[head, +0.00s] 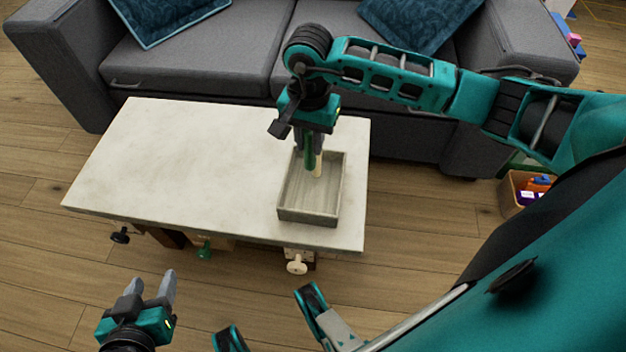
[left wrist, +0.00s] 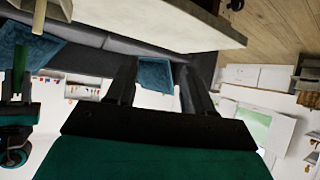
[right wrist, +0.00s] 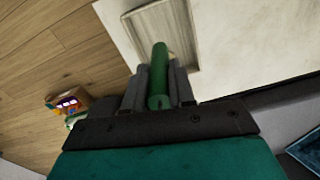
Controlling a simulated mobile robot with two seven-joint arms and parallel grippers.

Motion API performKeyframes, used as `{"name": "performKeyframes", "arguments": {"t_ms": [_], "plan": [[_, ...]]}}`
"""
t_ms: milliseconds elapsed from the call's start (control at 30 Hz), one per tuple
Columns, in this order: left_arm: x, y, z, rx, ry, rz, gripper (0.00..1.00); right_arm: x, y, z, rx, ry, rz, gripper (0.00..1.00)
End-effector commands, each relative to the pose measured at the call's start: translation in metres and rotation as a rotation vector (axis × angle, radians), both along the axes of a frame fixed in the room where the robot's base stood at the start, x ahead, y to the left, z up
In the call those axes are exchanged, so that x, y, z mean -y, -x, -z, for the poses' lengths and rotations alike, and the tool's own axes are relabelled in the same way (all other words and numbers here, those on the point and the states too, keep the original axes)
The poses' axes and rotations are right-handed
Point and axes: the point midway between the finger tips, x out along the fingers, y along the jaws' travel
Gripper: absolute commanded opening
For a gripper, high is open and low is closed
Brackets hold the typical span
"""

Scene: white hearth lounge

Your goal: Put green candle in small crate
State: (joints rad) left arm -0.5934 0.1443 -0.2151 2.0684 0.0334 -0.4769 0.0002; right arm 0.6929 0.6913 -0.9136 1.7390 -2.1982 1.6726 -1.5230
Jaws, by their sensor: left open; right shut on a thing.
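The green candle (head: 309,153) is held by my right gripper (head: 311,148), which is shut on it over the small crate. The small crate (head: 308,218) is a shallow grey wooden box near the table's right end. In the right wrist view the green candle (right wrist: 158,85) stands out between the fingers, with the crate (right wrist: 190,25) beyond it. A pale, stick-like thing (head: 318,168) shows beside the candle; its base is hard to tell. My left gripper (head: 151,288) is open and empty, in front of the table and away from the crate.
The white-topped table (head: 190,160) is bare left of the crate. Knobs (head: 297,264) stick out under its front edge. A grey sofa (head: 215,55) stands close behind it.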

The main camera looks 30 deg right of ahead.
Motion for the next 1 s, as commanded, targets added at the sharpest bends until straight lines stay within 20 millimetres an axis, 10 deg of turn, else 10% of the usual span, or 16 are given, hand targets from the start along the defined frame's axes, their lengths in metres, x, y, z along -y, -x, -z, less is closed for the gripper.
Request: {"name": "performKeyframes", "arguments": {"t_ms": [333, 1000], "plan": [[0.003, -0.003, 0.017, -0.004, 0.000, 0.013, 0.52, 0.000, 0.000, 0.095, -0.001, -0.001, 0.002, 0.00], [0.013, -0.004, 0.021, -0.009, 0.021, 0.025, 0.52, 0.000, 0.000, 0.158, 0.001, 0.000, 0.001, 0.00]]}}
